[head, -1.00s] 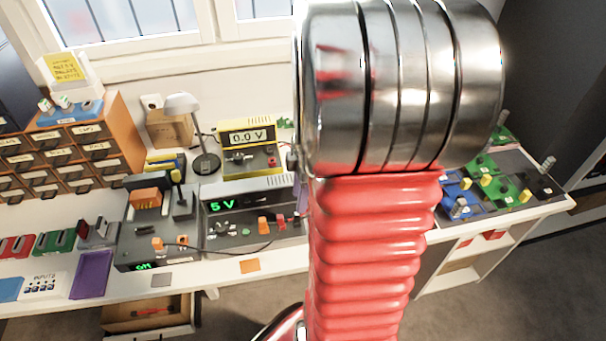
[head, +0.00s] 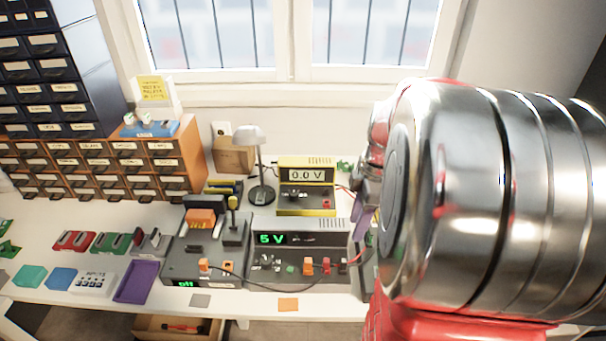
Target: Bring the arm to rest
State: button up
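My arm fills the right side of the head view, with a large silver joint over a red section. Past its left edge shows a small grey part that looks like my gripper (head: 366,188), mostly hidden behind the arm. A small purple patch (head: 362,222) shows just below it; I cannot tell whether it is held or lies behind. The fingers are not clear enough to tell open from shut. The gripper part appears in front of the right end of the bench, near the 5 V power unit (head: 300,240).
A white bench (head: 60,215) runs along the window wall. It carries drawer cabinets (head: 100,165), a lamp (head: 262,165), a yellow 0.0 V meter (head: 306,185), a dark soldering unit (head: 205,250) and a purple tray (head: 136,282). An open drawer (head: 180,328) shows below.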

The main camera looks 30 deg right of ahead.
jog(key=s+a+r+m+t, duration=0.1)
jog(key=a+r+m, duration=0.1)
jog(key=a, duration=0.6)
jog(key=s+a+r+m+t, duration=0.1)
jog(key=a+r+m+t, duration=0.1)
jog(key=a+m, duration=0.3)
jog(key=s+a+r+m+t+h, duration=0.1)
jog(key=a+r+m, duration=0.3)
jog(key=a, duration=0.8)
jog(key=shift+r+t, duration=0.2)
jog(key=shift+t, duration=0.2)
jog(key=shift+d, duration=0.15)
dwell(1.4)
